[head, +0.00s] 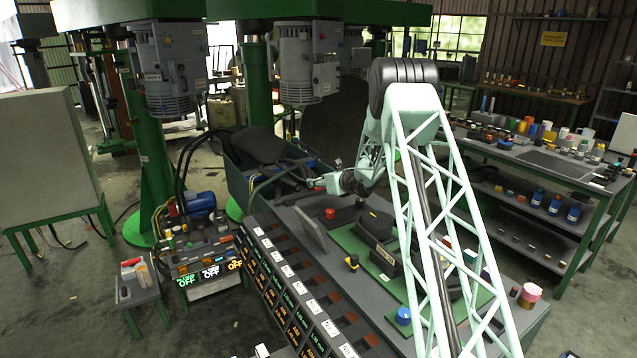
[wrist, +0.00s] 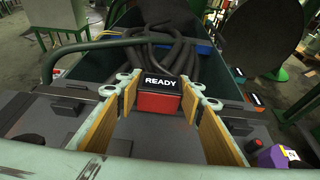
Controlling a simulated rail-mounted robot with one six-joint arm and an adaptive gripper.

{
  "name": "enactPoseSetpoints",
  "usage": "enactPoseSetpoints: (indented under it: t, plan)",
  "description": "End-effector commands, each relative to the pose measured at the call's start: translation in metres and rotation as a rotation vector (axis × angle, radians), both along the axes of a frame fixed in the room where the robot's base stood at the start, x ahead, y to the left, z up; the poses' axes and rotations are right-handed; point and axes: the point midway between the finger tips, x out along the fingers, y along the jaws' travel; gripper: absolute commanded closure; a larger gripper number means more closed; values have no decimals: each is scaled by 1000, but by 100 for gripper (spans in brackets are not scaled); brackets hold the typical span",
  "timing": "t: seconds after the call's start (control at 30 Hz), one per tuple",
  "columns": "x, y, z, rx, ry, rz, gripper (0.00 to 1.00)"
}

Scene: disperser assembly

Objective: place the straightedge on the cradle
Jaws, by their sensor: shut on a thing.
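My gripper (head: 322,183) is at the far end of the bench, near the edge of the green tank. In the wrist view its two tan-padded fingers (wrist: 159,97) stand apart, with a red block with a black READY face (wrist: 158,96) between their tips. The block appears gripped. I cannot tell whether this is the straightedge; no long straight bar shows clearly. A dark block-like holder (head: 376,226) stands on a green plate on the bench, to the right of and nearer than my gripper. I cannot tell whether it is the cradle.
A tilted grey plate (head: 311,229) stands on the bench near a red button (head: 330,214) and a yellow-black knob (head: 352,262). The green tank (head: 240,178) holds dark hoses. A row of lit panels (head: 285,293) lines the bench's left side. A purple item (wrist: 277,158) lies at right.

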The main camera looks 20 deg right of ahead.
Motion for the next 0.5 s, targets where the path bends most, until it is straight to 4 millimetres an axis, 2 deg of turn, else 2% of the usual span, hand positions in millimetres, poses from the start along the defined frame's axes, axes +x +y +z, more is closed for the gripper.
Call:
enactPoseSetpoints:
  t: [0.17,0.2,0.33,0.5]
  plan:
    - [0,0,-1,-1,-2,0,87]
    - [0,0,0,-1,-2,0,62]
    - [0,0,-1,0,-1,0,50]
    - [0,0,-1,0,-1,0,49]
